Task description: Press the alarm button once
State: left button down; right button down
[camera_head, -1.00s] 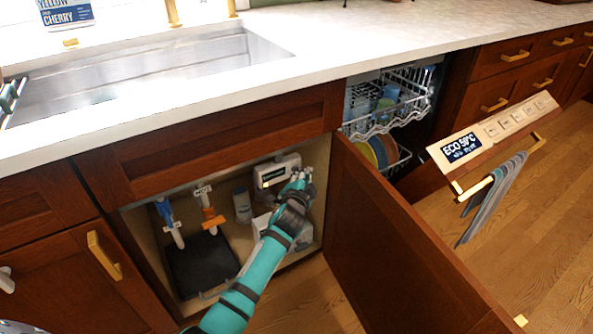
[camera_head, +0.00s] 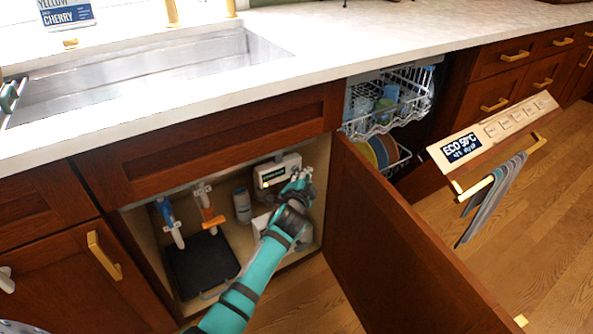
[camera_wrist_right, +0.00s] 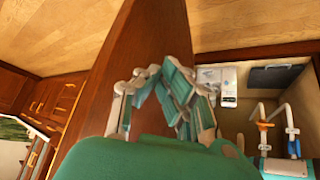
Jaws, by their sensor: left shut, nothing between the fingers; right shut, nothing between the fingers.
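A white box with a small dark display (camera_head: 273,174) stands at the back right inside the open under-sink cabinet. I cannot make out a separate alarm button on it. My right gripper (camera_wrist_right: 154,73) is shut and empty in the right wrist view, seen in front of the cabinet door (camera_wrist_right: 135,45). A white unit also shows in that view (camera_wrist_right: 218,82), beyond the fingers.
Blue (camera_head: 169,215) and orange (camera_head: 211,215) valves, a grey cylinder (camera_head: 242,205) and a black tray (camera_head: 200,262) are in the cabinet's left part. The open dishwasher (camera_head: 395,105) is farther right.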

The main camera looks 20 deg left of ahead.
pick_arm(q)
jog(key=shift+w+a, duration=0.1)
pick_arm(e)
jog(key=shift+s, duration=0.15)
pick_arm(q)
jog(key=shift+w+a, duration=0.15)
jog(key=shift+a, duration=0.1)
pick_arm(e)
jog(key=shift+s+d+f+g, duration=0.2)
jog(key=shift+s+f+g, duration=0.1)
jog(key=shift+s+g, duration=0.15)
